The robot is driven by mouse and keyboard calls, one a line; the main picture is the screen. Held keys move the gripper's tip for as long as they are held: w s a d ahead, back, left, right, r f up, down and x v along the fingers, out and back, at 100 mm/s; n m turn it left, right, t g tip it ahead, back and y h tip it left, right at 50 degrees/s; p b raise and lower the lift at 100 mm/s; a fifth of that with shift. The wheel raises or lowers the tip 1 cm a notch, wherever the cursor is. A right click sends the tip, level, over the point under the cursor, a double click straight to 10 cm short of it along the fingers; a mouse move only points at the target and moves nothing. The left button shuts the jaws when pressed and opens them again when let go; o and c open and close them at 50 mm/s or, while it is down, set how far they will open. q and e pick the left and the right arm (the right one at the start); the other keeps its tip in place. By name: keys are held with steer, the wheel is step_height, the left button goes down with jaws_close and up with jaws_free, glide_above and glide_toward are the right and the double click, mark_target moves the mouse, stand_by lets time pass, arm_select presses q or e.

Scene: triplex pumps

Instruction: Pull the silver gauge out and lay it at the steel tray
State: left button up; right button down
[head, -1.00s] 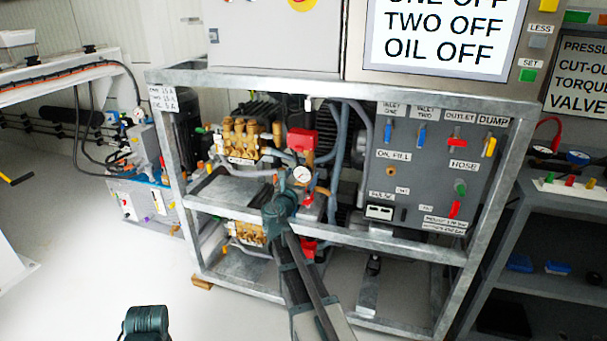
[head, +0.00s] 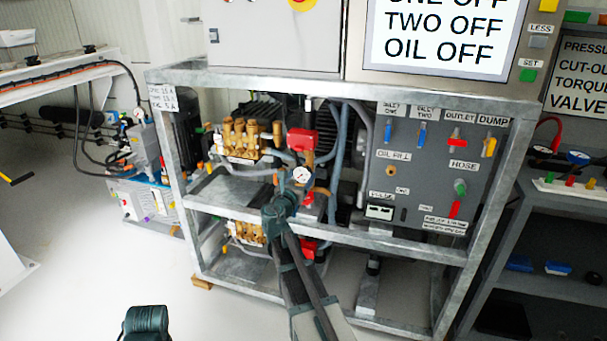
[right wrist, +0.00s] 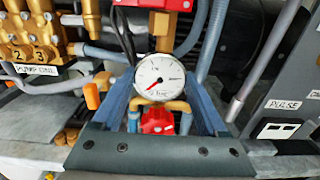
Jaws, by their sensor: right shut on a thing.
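The silver gauge (head: 301,174) has a round white dial and a silver rim. It sits among the pump pipework inside the steel frame, below a red block. In the right wrist view, the gauge (right wrist: 160,76) faces the camera between the two blue-grey fingers of my right gripper (right wrist: 161,96), which is shut on it. In the head view, my right gripper (head: 296,187) reaches in over the frame's middle rail. A flat grey steel tray-like surface (head: 238,194) lies left of the gauge; I cannot tell for sure that it is the tray.
The galvanised frame rail (head: 350,236) crosses in front of the gauge. Brass pump heads (head: 243,138) stand left. A red knob (right wrist: 156,121) and brass pipe sit just below the gauge. Hoses run behind it. The grey valve panel (head: 440,170) is at right.

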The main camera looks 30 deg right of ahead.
steer(key=shift+s+a, duration=0.2)
steer(key=shift+a, duration=0.05)
steer(key=shift+s+a, duration=0.45)
steer(key=shift+a, duration=0.05)
steer(key=shift+s+a, duration=0.25)
steer(key=shift+a, duration=0.05)
steer(key=shift+v, duration=2.15)
